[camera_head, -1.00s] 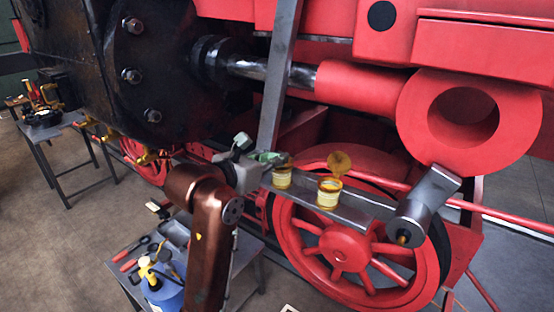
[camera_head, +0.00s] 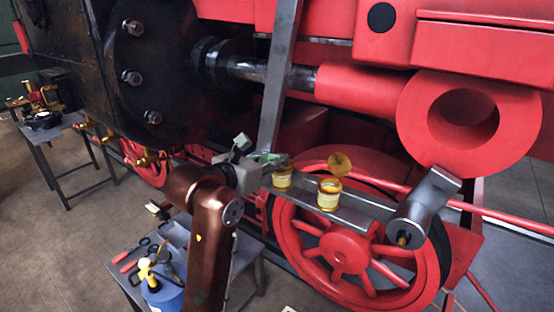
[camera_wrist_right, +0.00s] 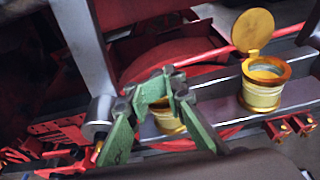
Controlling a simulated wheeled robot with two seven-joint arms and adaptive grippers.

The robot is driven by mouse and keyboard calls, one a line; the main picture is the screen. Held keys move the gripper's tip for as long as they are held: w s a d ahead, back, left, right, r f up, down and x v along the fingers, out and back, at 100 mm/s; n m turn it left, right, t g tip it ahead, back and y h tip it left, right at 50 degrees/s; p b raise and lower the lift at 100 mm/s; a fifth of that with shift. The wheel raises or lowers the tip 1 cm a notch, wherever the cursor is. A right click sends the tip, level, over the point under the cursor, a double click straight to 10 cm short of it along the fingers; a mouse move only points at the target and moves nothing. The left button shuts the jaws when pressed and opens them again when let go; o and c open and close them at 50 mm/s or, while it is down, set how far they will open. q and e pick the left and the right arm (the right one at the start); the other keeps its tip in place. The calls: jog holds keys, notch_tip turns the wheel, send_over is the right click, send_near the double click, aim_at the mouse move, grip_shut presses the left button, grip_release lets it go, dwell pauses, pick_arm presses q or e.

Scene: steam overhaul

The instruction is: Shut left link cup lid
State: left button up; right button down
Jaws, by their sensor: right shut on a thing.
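The left link cup (camera_head: 282,180), a cream and yellow cup, stands upright on the grey link bar (camera_head: 358,217). It also shows in the wrist view (camera_wrist_right: 168,122), partly behind my fingers. My right gripper (camera_head: 272,158) is at the top of this cup. In the wrist view its green fingers (camera_wrist_right: 165,92) straddle the cup's top and are shut on its lid, which they mostly hide; I cannot tell the lid's exact angle. The right cup (camera_head: 328,196) stands beside it with its round yellow lid (camera_head: 340,163) raised. My left gripper is not in view.
A red spoked wheel (camera_head: 338,250) is behind and below the bar. A grey crank pin (camera_head: 422,212) juts out at the right. A slanted grey bar (camera_head: 279,75) rises behind the left cup. Tools and a blue can (camera_head: 163,293) are on a low table at lower left.

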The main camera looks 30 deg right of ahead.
jog(key=c, duration=2.1)
grip_release()
jog(key=shift+w+a, duration=0.15)
jog(key=shift+a, duration=0.05)
jog(key=shift+o, duration=0.8)
jog(key=shift+d, duration=0.15)
jog(key=v, duration=1.2)
